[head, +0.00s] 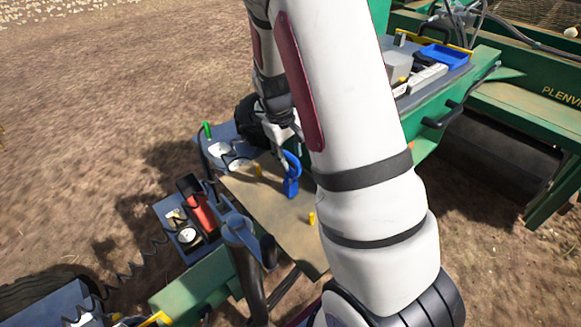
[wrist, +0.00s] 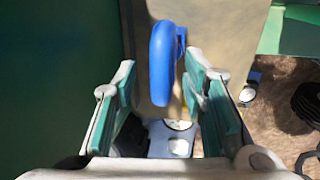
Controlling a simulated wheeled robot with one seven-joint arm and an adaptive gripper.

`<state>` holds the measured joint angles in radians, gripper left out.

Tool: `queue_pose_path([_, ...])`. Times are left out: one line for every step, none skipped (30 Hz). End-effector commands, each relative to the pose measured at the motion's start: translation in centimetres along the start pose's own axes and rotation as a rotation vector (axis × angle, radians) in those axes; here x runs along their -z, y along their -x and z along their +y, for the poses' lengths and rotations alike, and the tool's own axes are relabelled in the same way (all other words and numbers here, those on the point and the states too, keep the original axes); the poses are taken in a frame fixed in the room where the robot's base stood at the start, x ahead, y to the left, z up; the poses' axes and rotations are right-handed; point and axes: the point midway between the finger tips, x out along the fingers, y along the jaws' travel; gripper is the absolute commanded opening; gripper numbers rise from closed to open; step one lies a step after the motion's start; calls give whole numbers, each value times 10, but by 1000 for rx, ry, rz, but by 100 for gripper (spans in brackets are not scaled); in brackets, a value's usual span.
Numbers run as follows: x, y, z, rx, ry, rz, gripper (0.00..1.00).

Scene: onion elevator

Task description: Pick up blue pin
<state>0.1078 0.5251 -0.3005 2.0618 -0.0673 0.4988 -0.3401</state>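The blue pin (head: 291,184) has a ring-shaped handle and stands on a tan panel (head: 262,205) in the head view, partly hidden by my arm. In the wrist view, the blue pin (wrist: 163,65) shows its ring edge-on, at the gap between the fingertips. My gripper (wrist: 160,75) is open, with one green-padded finger on each side of the ring. Clear space shows between the ring and the left finger; the ring is nearer the right finger. In the head view, my gripper (head: 284,142) is just above the pin and partly hidden by my arm.
Small yellow pegs (head: 311,218) stand on the panel. A green-topped handle (head: 207,130) and round gauges are behind it. A red cylinder (head: 200,212) and a hooked grey lever (head: 240,232) stand at the front left. A blue tray (head: 444,56) lies on the green machine at upper right.

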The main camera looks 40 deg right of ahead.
Motion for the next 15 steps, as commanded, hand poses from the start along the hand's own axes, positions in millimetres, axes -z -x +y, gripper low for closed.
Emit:
queue_pose_path([-1, -6, 0, 1, 0, -2, 39])
queue_pose_path([-1, -8, 0, 1, 0, -2, 39])
queue_pose_path([0, -10, 0, 0, 1, -1, 39])
queue_pose_path([0, -11, 0, 0, 1, 0, 39])
queue_pose_path([0, -11, 0, 0, 1, 0, 39])
queue_pose_path([0, -12, 0, 0, 1, 1, 39])
queue_pose_path([0, -12, 0, 0, 1, 1, 39])
queue_pose_path([0, -12, 0, 0, 1, 1, 39])
queue_pose_path([0, -11, 0, 0, 1, 1, 39])
queue_pose_path([0, -11, 0, 0, 1, 1, 39])
queue_pose_path([0, -11, 0, 0, 0, 1, 37])
queue_pose_path([0, -11, 0, 0, 0, 1, 28])
queue_pose_path([0, -11, 0, 0, 0, 1, 21])
queue_pose_path([0, -11, 0, 0, 0, 1, 14])
queue_pose_path([0, -11, 0, 0, 0, 1, 5])
